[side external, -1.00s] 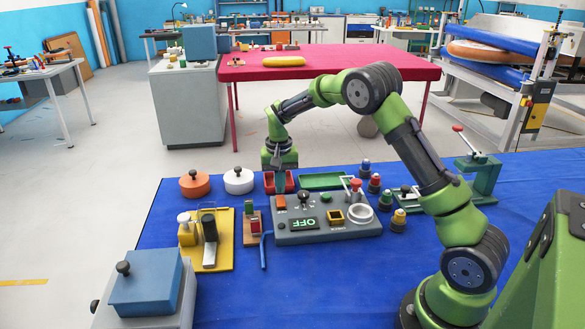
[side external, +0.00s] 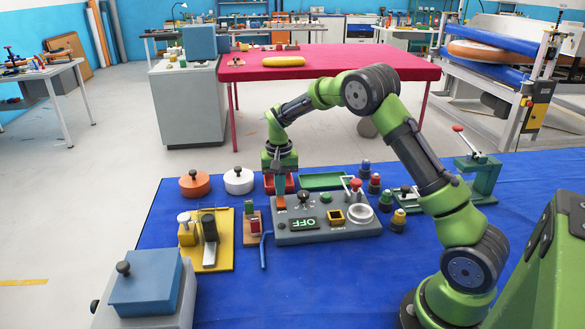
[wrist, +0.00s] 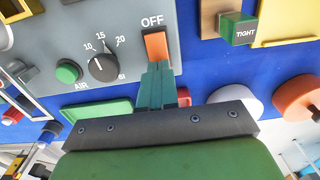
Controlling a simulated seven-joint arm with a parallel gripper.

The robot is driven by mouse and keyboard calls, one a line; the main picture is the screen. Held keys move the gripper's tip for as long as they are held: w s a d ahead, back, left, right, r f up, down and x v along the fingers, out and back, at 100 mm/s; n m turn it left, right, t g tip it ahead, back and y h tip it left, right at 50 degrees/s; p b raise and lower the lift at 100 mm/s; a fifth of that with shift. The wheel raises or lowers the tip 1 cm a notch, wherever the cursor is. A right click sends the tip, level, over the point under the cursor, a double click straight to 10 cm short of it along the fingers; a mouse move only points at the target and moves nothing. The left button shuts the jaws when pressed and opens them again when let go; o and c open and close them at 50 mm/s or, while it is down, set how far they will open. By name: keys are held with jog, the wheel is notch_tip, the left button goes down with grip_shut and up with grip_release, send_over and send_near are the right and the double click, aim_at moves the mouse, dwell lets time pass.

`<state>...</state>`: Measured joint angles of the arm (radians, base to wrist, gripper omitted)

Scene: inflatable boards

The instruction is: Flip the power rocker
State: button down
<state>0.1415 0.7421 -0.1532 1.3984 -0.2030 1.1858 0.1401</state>
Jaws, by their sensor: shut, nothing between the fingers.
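The orange power rocker (side external: 281,202) is at the back left corner of the grey control panel (side external: 340,233). In the wrist view the rocker (wrist: 156,46) sits just below a printed OFF label. The panel's green-lettered display (side external: 304,223) reads OFF. My gripper (side external: 279,184) points down at the rocker from above and behind. In the wrist view its green fingers (wrist: 157,72) are shut together with nothing between them. Their tips overlap the rocker's near end; whether they touch it I cannot tell.
The panel also carries a black dial (wrist: 103,67), a green button (wrist: 68,71), a red knob (side external: 355,184) and a white ring (side external: 360,212). A red bin (side external: 268,182) and green tray (side external: 322,181) lie behind. White (side external: 239,181) and orange (side external: 195,184) lidded pots stand left.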

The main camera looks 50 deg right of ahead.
aim_at(283, 200)
jog(key=shift+f, duration=0.55)
jog(key=shift+r, duration=3.55)
jog(key=shift+f, duration=0.25)
jog(key=shift+s+a+f, duration=0.25)
jog(key=shift+s+f, duration=0.15)
jog(key=shift+s, duration=0.2)
jog(key=s+a+r+n+t, duration=0.1)
jog(key=s+a+r, duration=0.3)
jog(key=s, duration=0.4)
jog(key=s+a+r+n+t+y, duration=0.1)
jog(key=s+a+r+n+t, duration=0.1)
jog(key=s+a+r, duration=0.3)
jog(key=s+a+r+n+t+y, duration=0.1)
jog(key=s+a+r+t, duration=0.3)
jog(key=s, duration=0.7)
jog(key=shift+s+a+r+n, duration=0.2)
jog(key=shift+a+r+n, duration=0.3)
jog(key=shift+a+r, duration=0.35)
